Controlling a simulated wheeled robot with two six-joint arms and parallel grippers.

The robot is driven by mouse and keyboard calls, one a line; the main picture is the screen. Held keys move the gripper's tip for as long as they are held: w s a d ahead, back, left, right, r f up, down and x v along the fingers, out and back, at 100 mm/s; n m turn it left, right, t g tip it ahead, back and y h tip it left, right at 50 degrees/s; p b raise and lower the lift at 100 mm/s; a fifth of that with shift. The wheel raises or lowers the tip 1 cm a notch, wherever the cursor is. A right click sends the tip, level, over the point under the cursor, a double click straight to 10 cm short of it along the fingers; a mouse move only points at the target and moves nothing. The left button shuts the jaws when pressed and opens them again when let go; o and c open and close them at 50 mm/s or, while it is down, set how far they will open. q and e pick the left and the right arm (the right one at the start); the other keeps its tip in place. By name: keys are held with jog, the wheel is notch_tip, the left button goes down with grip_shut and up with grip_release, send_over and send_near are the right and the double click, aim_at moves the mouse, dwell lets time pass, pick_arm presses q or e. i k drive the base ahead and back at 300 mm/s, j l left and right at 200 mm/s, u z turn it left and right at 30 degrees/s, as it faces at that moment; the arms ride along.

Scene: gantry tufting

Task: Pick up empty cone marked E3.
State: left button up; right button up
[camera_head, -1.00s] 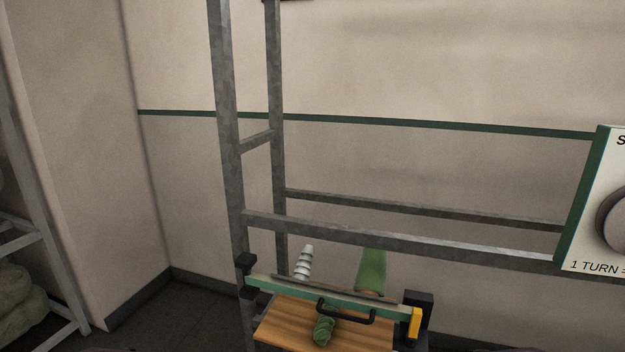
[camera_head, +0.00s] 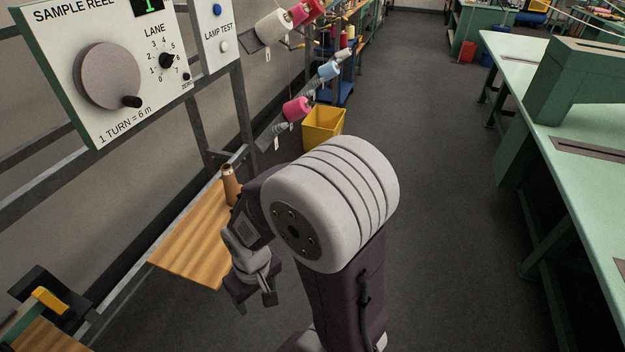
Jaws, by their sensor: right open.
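A brown, bare-looking cone (camera_head: 230,186) stands upright at the far end of a wooden shelf (camera_head: 190,245). No E3 mark can be read on it, and its lower part is close behind my right arm in the picture. My right gripper (camera_head: 254,294) points down beside the shelf's right edge, nearer to me than the cone. It is open, with nothing seen between its fingers, and apart from the cone. My left gripper is out of view.
The sample reel panel (camera_head: 110,75) with its crank hangs on a metal frame at upper left. Yarn cones, including a pink one (camera_head: 296,109), sit on angled holders beyond the shelf. A yellow bin (camera_head: 323,128) stands below them. Green tables (camera_head: 575,160) line the right; floor between is clear.

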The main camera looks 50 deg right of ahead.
aim_at(232, 186)
jog(key=z, duration=0.95)
jog(key=i+j+z, duration=0.1)
jog(key=i+j, duration=0.75)
